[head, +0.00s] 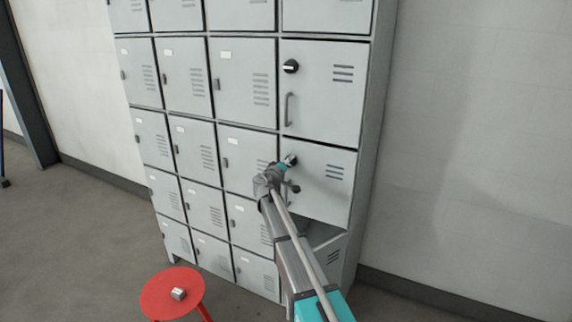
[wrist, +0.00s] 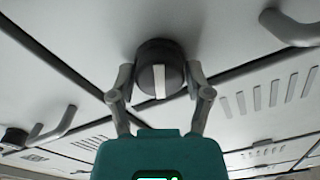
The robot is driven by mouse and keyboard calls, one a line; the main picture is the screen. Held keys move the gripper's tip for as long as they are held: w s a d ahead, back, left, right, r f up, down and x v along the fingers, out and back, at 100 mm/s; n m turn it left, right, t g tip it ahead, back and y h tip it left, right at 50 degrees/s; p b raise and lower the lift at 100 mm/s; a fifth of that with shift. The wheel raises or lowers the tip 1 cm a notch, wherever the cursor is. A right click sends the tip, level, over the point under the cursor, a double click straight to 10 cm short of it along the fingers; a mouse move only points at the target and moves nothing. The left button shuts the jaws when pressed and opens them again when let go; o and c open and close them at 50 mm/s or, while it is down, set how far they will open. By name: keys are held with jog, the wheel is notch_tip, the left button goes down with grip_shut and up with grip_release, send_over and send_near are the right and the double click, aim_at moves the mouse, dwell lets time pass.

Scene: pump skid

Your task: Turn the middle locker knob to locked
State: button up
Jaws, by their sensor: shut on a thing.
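The middle locker door (head: 318,190) is light grey and closed in the right column. Its knob (wrist: 158,68) is round and black with a white pointer bar, which runs nearly straight up and down in the wrist view. My gripper (head: 287,162) reaches this knob at the door's upper left. In the wrist view my gripper (wrist: 160,82) has one finger on each side of the knob and is shut on it. In the head view the gripper mostly hides the knob.
The upper right locker has a black knob (head: 290,66) and a bar handle (head: 289,109). The lower right locker (head: 327,262) seems ajar, with a dark gap at its top. A red stool (head: 160,300) with a small grey block (head: 179,294) stands at front left.

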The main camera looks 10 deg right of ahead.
jog(key=n, duration=0.5)
jog(key=shift+w+n, duration=0.15)
jog(key=shift+n, duration=0.15)
dwell(0.4)
jog(key=o, duration=1.2)
jog(key=shift+s, duration=0.2)
jog(key=shift+s+a, duration=0.4)
jog(key=shift+s, duration=0.1)
jog(key=v, duration=1)
jog(key=shift+s+a, duration=0.15)
jog(key=shift+s, duration=0.05)
